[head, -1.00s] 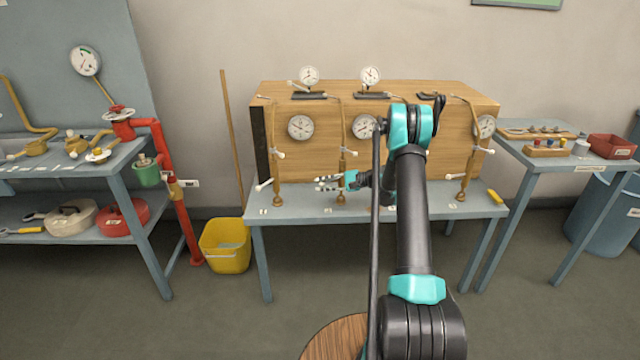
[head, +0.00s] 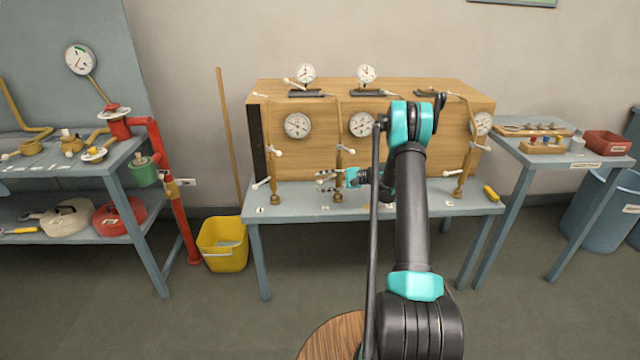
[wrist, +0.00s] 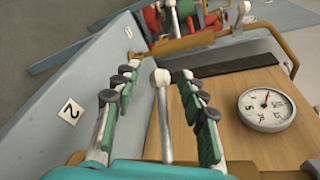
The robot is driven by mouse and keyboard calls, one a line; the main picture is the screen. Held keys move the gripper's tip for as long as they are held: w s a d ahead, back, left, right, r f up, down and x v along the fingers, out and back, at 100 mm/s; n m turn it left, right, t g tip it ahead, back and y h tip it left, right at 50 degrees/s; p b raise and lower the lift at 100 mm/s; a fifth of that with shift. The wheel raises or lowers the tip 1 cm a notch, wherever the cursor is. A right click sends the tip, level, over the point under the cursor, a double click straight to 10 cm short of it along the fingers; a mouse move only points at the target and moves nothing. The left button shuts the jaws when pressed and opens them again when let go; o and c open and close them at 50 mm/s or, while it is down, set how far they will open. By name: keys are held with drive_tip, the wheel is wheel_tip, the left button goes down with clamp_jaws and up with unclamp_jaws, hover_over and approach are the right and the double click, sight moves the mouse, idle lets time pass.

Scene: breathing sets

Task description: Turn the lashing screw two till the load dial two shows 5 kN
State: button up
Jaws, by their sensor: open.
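Lashing screw two (head: 338,160) is a brass upright in front of the wooden crate, with a white-ended handle. Load dial two (head: 361,124) is a round white dial on the crate front, right of the screw; its needle is too small to read. My gripper (head: 328,180) is at the lower part of screw two. In the wrist view my gripper (wrist: 157,88) is open, with a white-tipped bar (wrist: 163,115) between its fingers and gaps showing on both sides.
The wooden crate (head: 410,95) stands on a grey bench (head: 290,208). Another dial (wrist: 266,109), probably dial one, shows in the wrist view. Screw one (head: 273,165) is on the left, another screw (head: 466,160) on the right. A yellow bucket (head: 224,244) stands on the floor.

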drive_tip(key=v, duration=1)
drive_tip(key=shift+d, duration=0.3)
drive_tip(key=shift+r, duration=0.1)
drive_tip(key=s+a+r+n+h, duration=0.2)
drive_tip(key=s+a+r+h, duration=0.2)
drive_tip(key=s, duration=0.4)
drive_tip(key=s+a+r+n+h, duration=0.1)
drive_tip(key=s+a+r+h, duration=0.25)
drive_tip(key=s, duration=0.55)
drive_tip(key=s+d+f+n+h, duration=0.1)
drive_tip(key=s+n+h, duration=0.1)
drive_tip(key=s, duration=0.7)
drive_tip(key=s+d+f+n+h, duration=0.1)
drive_tip(key=s+d+n+h, duration=0.1)
drive_tip(key=s, duration=0.7)
drive_tip(key=s+d+f+n+h, duration=0.1)
drive_tip(key=s+d+n+h, duration=0.1)
drive_tip(key=s, duration=0.6)
drive_tip(key=shift+s+t+h, duration=0.3)
drive_tip(key=shift+s+h, duration=0.1)
drive_tip(key=shift+h, duration=0.45)
drive_tip(key=shift+f, duration=0.1)
drive_tip(key=shift+c, duration=0.6)
